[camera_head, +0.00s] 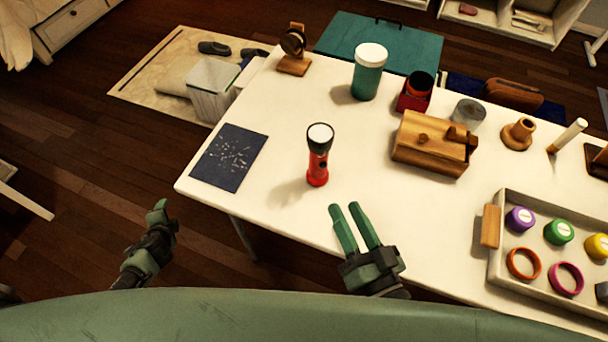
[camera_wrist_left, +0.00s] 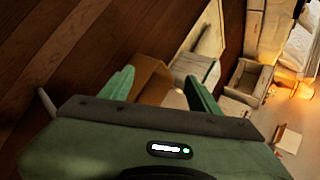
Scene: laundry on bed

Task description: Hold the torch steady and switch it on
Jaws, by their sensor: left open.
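A red torch (camera_head: 318,160) with a black head and a pale lens stands upright on the white table (camera_head: 270,215), lens up. A small dark spot on its red body may be the switch. My right gripper (camera_head: 348,208) is over the table's front edge, in front of the torch and a little to its right. Its two green fingers are apart with nothing between them. My left gripper (camera_head: 160,207) is off the table, left of its front corner, and touches nothing. In the left wrist view its fingers (camera_wrist_left: 160,85) are spread and empty.
A dark blue card (camera_head: 229,157) lies left of the torch. A teal jar (camera_head: 367,75) and a wooden box (camera_head: 432,145) stand behind and right. A tray (camera_head: 493,255) of colored caps and rings is at the right. Bare tabletop surrounds the torch.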

